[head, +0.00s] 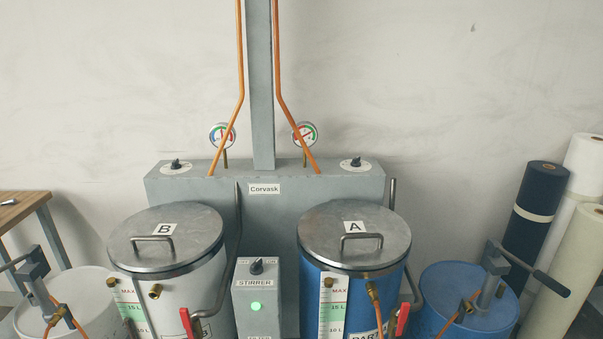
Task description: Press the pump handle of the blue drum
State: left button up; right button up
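The blue drum (440,318) stands at the lower right, partly cut off by the bottom edge of the head view. A grey pump sits on its top, and its pump handle (535,273) is a bar with a dark grip that slopes down to the right. An orange hose hangs at the pump's left side. Neither of my grippers shows in the head view.
Tank A (354,237) and tank B (165,239) have metal lids and stand before a grey cabinet (265,210). A stirrer box (257,298) stands between them. A white drum (85,310) with a pump is at left. Rolls (535,210) stand behind the blue drum.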

aim_at(553, 285)
jog(key=z, duration=1.35)
